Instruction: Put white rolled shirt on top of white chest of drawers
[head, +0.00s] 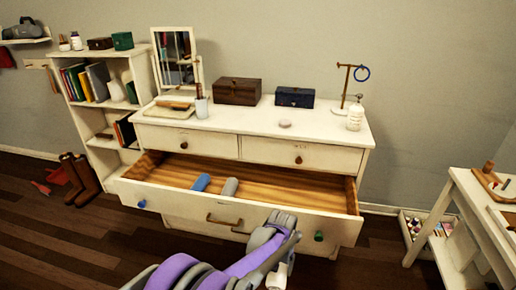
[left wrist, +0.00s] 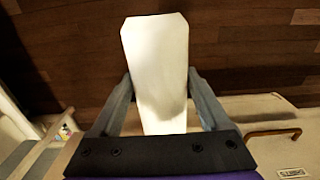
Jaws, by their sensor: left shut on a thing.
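The white rolled shirt (left wrist: 158,65) stands out between the two grey fingers of my left gripper (left wrist: 160,100) in the left wrist view, with the dark floor behind it. In the head view my left gripper (head: 283,232) is in front of the chest's open drawer, and only a small white piece below it, perhaps the shirt, shows. The white chest of drawers (head: 250,121) stands against the wall, its upper wide drawer (head: 190,205) pulled out. My right gripper is not in view.
A blue roll (head: 201,183) and a grey roll (head: 230,187) lie in the open drawer. The chest top holds a mirror (head: 176,60), a brown box (head: 237,91), a dark blue box (head: 294,97) and a hook stand (head: 346,88). Its front middle is mostly clear.

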